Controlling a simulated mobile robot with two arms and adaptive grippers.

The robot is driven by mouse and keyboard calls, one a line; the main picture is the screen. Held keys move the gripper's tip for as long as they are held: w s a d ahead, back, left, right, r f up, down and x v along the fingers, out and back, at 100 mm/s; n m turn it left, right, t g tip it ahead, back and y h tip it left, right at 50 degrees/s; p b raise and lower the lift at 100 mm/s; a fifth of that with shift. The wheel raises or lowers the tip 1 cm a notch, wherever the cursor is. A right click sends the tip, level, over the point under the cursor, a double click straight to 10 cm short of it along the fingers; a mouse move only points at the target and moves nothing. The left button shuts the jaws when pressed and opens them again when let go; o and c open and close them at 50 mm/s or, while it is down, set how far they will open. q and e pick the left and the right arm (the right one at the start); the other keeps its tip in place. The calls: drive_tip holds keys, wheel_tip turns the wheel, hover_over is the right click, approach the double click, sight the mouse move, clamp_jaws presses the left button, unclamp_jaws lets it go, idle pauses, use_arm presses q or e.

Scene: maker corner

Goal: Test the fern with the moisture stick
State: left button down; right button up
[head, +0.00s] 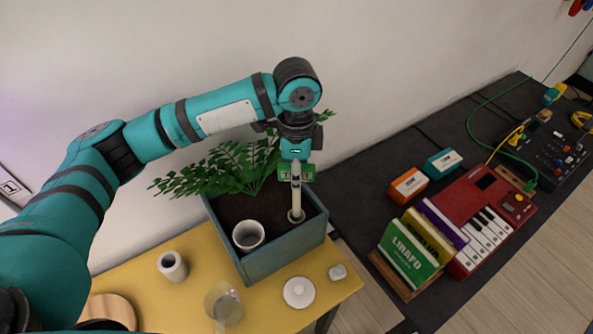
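The fern (235,168) grows in a blue-grey rectangular planter (285,258) with dark soil, standing on a yellow table. The moisture stick (296,200) is pale and upright over the right part of the planter. Its lower end meets a pale ring at the soil; how deep it goes is hidden. My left gripper (296,172) points down above the planter and appears shut around the stick's top. A green lettered label shows there, and the fingers are hard to make out. My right gripper is not in view.
A white cup (248,235) sits in the planter. On the yellow table are a grey-white cylinder (173,266), a glass jug (223,303), a round white lid-like piece (299,292) and a small white piece (337,272). Books (410,252) and a red keyboard (485,215) occupy the dark bench.

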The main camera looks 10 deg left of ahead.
sight(297, 191)
use_arm(q)
drive_tip(key=shift+f+b, duration=0.6)
drive_tip(key=shift+f, duration=2.45)
drive_tip(key=c, duration=1.2)
unclamp_jaws()
drive_tip(key=shift+o, duration=0.6)
drive_tip(key=o, duration=0.5)
drive_tip(key=shift+r, duration=0.1)
wheel_tip(297, 191, up, 7)
drive_tip(key=p, duration=0.8)
drive_tip(key=shift+r+p, duration=0.6)
drive_tip(key=shift+r, duration=0.35)
